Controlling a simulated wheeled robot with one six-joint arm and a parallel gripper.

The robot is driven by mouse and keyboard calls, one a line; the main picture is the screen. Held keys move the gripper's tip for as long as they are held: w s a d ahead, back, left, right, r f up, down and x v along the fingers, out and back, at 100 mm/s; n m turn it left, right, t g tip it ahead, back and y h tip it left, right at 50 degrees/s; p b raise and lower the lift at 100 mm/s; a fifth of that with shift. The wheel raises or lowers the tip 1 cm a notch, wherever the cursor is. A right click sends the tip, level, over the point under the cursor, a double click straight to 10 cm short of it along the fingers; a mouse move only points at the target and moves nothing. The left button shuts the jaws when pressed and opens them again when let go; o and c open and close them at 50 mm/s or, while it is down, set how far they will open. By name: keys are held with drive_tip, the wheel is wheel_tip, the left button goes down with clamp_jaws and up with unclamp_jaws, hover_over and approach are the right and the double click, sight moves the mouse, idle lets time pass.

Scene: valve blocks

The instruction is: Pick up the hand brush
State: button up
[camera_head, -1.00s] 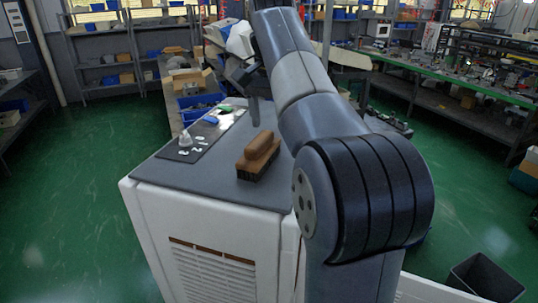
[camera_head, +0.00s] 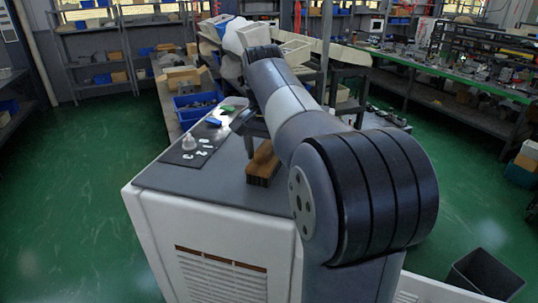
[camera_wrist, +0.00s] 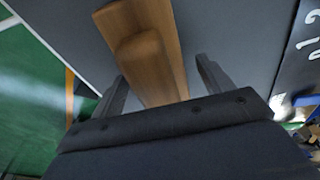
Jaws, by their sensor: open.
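The hand brush (camera_head: 262,166) has a brown wooden body and dark bristles. It stands bristles down on the grey top of the white cabinet, partly hidden by my arm in the head view. In the wrist view the brush (camera_wrist: 145,50) runs up the picture, its near end between my two fingers. My gripper (camera_wrist: 160,75) is open, with one finger on each side of the brush and a gap on both sides.
A dark mat (camera_head: 192,145) with white numbers, a small white bottle (camera_head: 189,140) and blue and green pieces lies left of the brush. A blue bin (camera_head: 197,104) stands behind. The cabinet top (camera_head: 200,185) is clear in front.

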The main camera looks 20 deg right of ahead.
sight(269, 141)
drive_tip(key=shift+f, duration=0.35)
drive_tip(key=c, duration=1.2)
drive_tip(key=shift+o, duration=0.2)
drive_tip(key=shift+r, duration=0.1)
wheel_tip(269, 141, up, 10)
drive_tip(key=shift+f, duration=0.1)
